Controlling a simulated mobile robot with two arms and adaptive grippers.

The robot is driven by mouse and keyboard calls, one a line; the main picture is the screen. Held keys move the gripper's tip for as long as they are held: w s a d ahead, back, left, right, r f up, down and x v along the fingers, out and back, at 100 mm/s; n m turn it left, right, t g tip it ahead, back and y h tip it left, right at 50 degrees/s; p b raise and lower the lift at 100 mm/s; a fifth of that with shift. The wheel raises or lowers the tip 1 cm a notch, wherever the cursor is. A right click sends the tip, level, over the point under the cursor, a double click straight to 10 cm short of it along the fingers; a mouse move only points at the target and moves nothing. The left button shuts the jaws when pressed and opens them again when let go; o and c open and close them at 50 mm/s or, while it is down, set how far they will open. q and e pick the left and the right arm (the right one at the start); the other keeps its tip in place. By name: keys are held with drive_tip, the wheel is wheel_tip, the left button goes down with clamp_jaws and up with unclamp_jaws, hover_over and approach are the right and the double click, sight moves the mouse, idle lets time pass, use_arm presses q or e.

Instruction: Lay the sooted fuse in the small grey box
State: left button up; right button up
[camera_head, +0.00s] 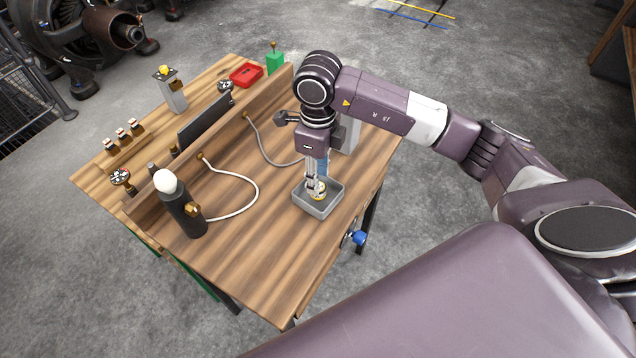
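The small grey box (320,213) is an open tray on the near right part of the wooden bench. My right gripper (316,188) points straight down into it, with its fingertips inside the rim. A small pale yellow piece with dark marks (318,194) is at the fingertips, inside the box. It may be the sooted fuse, but it is too small and too covered to be sure. Whether the fingers still grip it cannot be told. My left gripper is out of view.
A dark cylinder with a white bulb (183,206) stands front left on the bench (270,255). A wooden ledge with cables runs behind the box. A red tray (246,75), a green block (275,63) and a grey post (172,92) stand beyond. The bench front is clear.

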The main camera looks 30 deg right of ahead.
wheel_tip(320, 180, up, 9)
drive_tip(key=b, duration=0.2)
idle(0.6)
